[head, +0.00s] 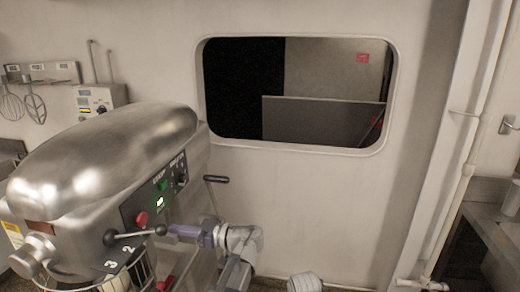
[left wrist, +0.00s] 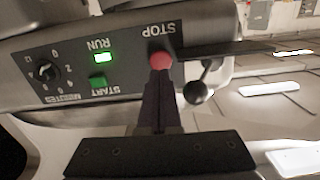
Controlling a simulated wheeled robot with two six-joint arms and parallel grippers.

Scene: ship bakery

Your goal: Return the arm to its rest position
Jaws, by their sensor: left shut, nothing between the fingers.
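My left gripper (head: 176,231) is in front of the control panel of a large metal mixer (head: 110,165). It is shut and empty, with its fingers pointing left in the head view. In the left wrist view the shut fingers (left wrist: 159,82) point at the red STOP button (left wrist: 161,60), and their tips overlap its lower edge. I cannot tell whether they touch it. The STOP button also shows in the head view (head: 142,219), left of the fingertips. My right gripper is not in view.
A lever with a black ball end (left wrist: 195,92) is close beside the fingers. A black handle (head: 216,179) sticks out from the mixer. Whisks (head: 35,107) hang at the left. A metal counter (head: 490,225) stands at the right. The wall below the window (head: 300,147) is bare.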

